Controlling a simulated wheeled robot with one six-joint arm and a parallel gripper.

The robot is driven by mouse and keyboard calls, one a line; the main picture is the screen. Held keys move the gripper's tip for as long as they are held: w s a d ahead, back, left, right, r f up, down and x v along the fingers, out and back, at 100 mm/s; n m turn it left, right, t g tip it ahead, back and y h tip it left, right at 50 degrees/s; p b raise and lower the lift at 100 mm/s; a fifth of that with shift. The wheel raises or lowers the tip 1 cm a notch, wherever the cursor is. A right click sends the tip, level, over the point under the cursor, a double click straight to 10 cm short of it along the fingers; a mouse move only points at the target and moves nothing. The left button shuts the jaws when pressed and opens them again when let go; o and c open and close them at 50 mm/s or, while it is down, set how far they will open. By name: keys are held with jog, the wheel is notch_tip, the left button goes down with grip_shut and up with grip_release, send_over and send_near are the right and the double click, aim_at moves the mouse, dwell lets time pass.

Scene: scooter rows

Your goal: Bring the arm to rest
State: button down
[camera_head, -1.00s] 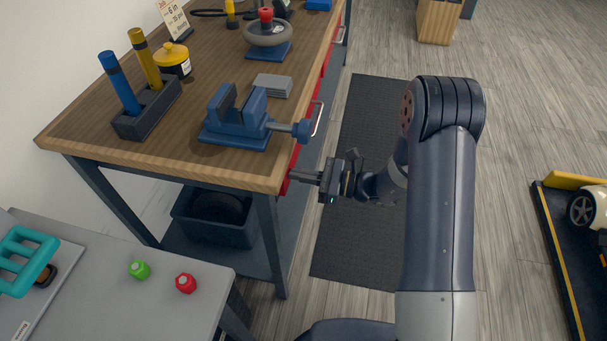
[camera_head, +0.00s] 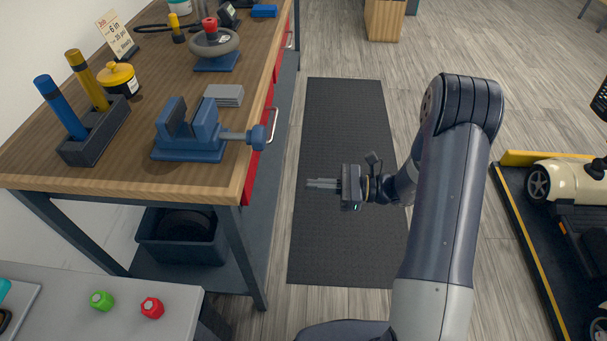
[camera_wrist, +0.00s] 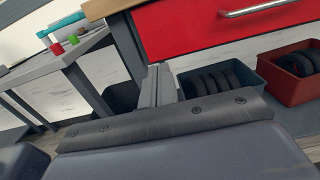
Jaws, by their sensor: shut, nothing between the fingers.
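My gripper (camera_head: 322,184) is shut and empty. In the head view it points left over the dark floor mat (camera_head: 345,240), with a gap between its fingertips and the workbench (camera_head: 150,182). My arm reaches up from the lower right and bends at the elbow. In the wrist view the shut fingers (camera_wrist: 158,85) stand in front of the bench's red drawer (camera_wrist: 200,25) and the space below it.
A blue vise (camera_head: 190,140) sits near the bench's front edge, its handle sticking out. A grey side table (camera_head: 120,325) holds a green (camera_head: 101,300) and a red piece (camera_head: 152,307). A scooter (camera_head: 575,182) stands on a platform at right. The mat is clear.

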aim_at(249, 182)
dwell(0.4)
jog(key=a, duration=1.3)
jog(key=shift+w+a+p, duration=0.15)
jog(key=shift+a+p, duration=0.05)
jog(key=shift+p, duration=0.2)
